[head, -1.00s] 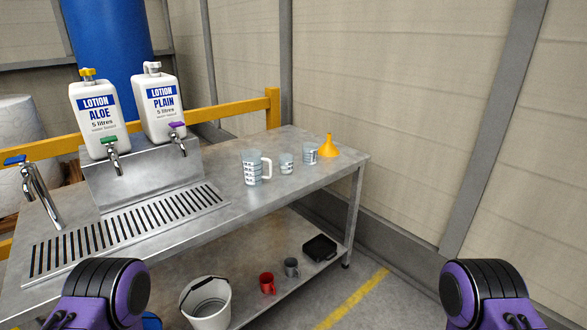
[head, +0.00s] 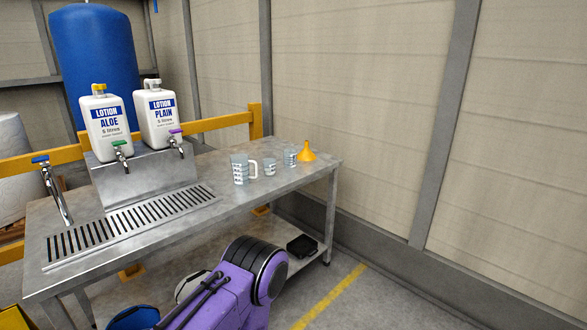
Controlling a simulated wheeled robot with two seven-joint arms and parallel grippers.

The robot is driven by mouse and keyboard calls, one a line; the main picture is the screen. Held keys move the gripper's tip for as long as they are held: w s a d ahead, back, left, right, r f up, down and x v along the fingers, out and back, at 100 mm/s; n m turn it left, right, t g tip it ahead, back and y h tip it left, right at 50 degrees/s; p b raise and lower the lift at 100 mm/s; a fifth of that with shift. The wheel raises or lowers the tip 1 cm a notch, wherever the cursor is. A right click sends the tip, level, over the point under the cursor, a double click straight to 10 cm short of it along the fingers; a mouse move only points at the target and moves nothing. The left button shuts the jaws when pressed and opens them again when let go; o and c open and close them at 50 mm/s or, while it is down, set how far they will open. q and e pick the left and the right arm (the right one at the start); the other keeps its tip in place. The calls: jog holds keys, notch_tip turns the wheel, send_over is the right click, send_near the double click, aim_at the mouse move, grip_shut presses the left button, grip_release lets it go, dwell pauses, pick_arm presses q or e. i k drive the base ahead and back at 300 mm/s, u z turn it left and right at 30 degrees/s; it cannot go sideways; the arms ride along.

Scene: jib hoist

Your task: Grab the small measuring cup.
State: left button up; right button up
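Three clear measuring cups stand upright in a row on the steel bench (head: 215,205), towards its right end. The smallest cup (head: 269,168) is in the middle, with dark markings. A larger handled jug (head: 239,170) stands to its left, and another cup (head: 290,157) to its right and a little further back. All three stand apart from my arms. One purple link of my arm shows at the bottom of the head view, below the cups. Neither of my grippers is in the picture.
An orange funnel (head: 307,153) stands at the bench's right end. Lotion bottles labelled Aloe (head: 106,125) and Plain (head: 158,114) sit above taps and a drain grille (head: 130,227). A black tray (head: 301,246) lies on the lower shelf. Floor is clear at the right.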

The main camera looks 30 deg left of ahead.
aim_at(269, 164)
jog(key=z, duration=0.3)
jog(key=i, duration=2.2)
jog(key=u, duration=1.4)
jog(key=i, duration=0.75)
jog(key=u, duration=0.9)
